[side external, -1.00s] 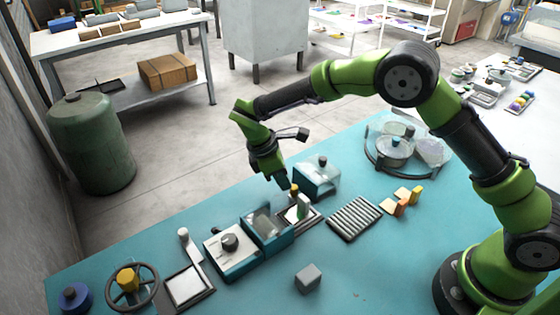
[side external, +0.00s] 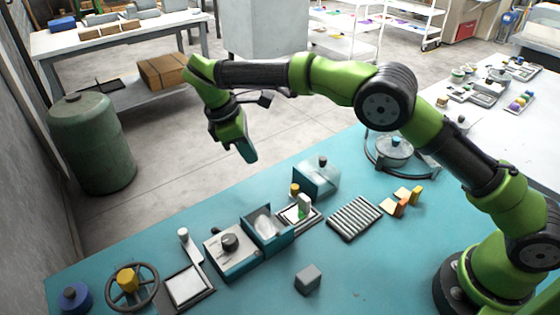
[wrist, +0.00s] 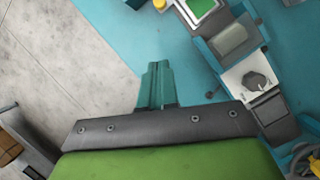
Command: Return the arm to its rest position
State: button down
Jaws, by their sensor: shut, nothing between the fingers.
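My gripper (side external: 248,153) hangs in the air past the far edge of the teal table (side external: 370,275), left of the clear-covered box (side external: 318,176) in the side view. Its teal fingers are together and empty; they also show in the wrist view (wrist: 157,80), over the floor and table edge. The arm is raised and stretched out from its base at the right. A small tray (side external: 298,218) with a green and white block and a yellow-topped piece stands on the table below the gripper, clear of it.
A teal box with a black knob (side external: 230,243), a ribbed rack (side external: 355,218), a grey cube (side external: 308,278) and a handwheel (side external: 132,288) stand on the table. The air around my gripper is free.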

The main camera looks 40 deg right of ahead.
jog(key=s+d+r+m+t+y, duration=0.2)
jog(key=s+d+r+m+t, duration=0.1)
jog(key=s, duration=0.5)
jog(key=s+d+r+m+t+y, duration=0.2)
jog(key=s+d+r+m, duration=0.2)
jog(key=s+d+m, duration=0.3)
jog(key=s+d+r+m+t+y, duration=0.1)
jog(key=s+d+r+m+t, duration=0.2)
jog(key=s, duration=0.7)
jog(key=d+r+m, duration=0.1)
jog(key=d+m, duration=0.1)
jog(key=d, duration=0.1)
jog(key=shift+s+r+m+t+y, duration=0.2)
jog(key=shift+r+m+t+y, duration=0.1)
jog(key=shift+m+y, duration=0.1)
